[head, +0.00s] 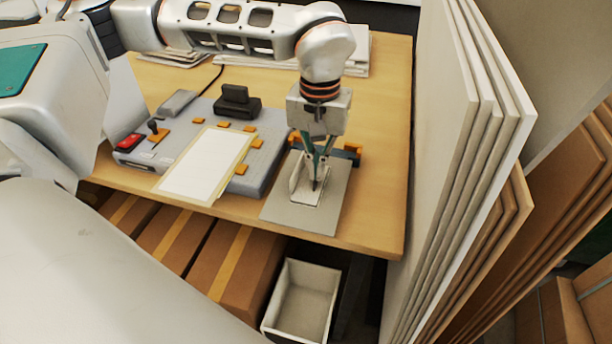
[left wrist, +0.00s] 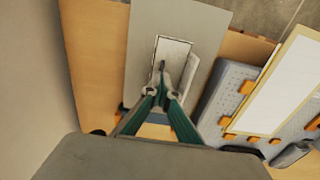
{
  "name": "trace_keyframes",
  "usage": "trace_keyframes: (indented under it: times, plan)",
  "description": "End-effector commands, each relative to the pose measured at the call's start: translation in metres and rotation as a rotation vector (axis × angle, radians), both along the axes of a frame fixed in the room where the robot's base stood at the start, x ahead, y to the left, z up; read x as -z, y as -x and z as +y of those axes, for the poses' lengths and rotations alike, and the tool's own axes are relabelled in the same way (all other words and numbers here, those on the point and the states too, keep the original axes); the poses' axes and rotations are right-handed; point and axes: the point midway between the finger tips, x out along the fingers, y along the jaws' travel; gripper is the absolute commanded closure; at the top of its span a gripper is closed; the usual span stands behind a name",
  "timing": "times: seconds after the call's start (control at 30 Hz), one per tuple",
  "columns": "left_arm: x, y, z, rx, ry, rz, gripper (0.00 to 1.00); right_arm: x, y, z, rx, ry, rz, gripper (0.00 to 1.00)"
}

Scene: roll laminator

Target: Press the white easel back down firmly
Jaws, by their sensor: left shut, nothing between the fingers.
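The white easel back (head: 309,198) lies on a grey board (head: 336,200) at the front right of the table. A narrow white flap stands up at a tilt along one side of it. The easel back also shows in the left wrist view (left wrist: 174,46), on the grey board (left wrist: 205,14). My left gripper (head: 316,186) points down with its fingers together and empty. Its fingertips (left wrist: 162,66) are over the easel back, beside the flap; whether they touch it I cannot tell. My right gripper is not in view.
The grey laminator (head: 195,137) with orange tabs stands left of the board, a white sheet in a cream frame (head: 205,165) on it. Upright panels (head: 455,150) close off the right side. A white bin (head: 303,300) stands below the table edge.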

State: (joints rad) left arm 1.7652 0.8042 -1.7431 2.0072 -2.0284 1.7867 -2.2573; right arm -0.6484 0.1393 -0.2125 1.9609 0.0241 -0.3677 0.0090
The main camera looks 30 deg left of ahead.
Motion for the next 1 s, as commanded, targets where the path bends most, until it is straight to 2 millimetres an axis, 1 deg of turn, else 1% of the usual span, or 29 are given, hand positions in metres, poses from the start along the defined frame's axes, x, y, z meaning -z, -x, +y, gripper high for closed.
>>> trace_keyframes:
  times: [0.03, 0.7, 0.8, 1.0]
  plan:
    - [0.001, 0.004, 0.001, 0.001, -0.004, 0.012, 1.0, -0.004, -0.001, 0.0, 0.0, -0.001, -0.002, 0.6]
    - [-0.052, 0.001, 0.0, 0.0, 0.0, 0.002, 1.0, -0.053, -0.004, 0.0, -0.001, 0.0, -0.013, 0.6]
    - [-0.06, 0.001, 0.0, 0.0, 0.0, 0.002, 1.0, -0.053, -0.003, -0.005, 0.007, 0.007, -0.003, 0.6]
    - [-0.069, 0.001, 0.0, 0.0, 0.0, 0.002, 1.0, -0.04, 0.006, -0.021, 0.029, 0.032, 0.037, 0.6]
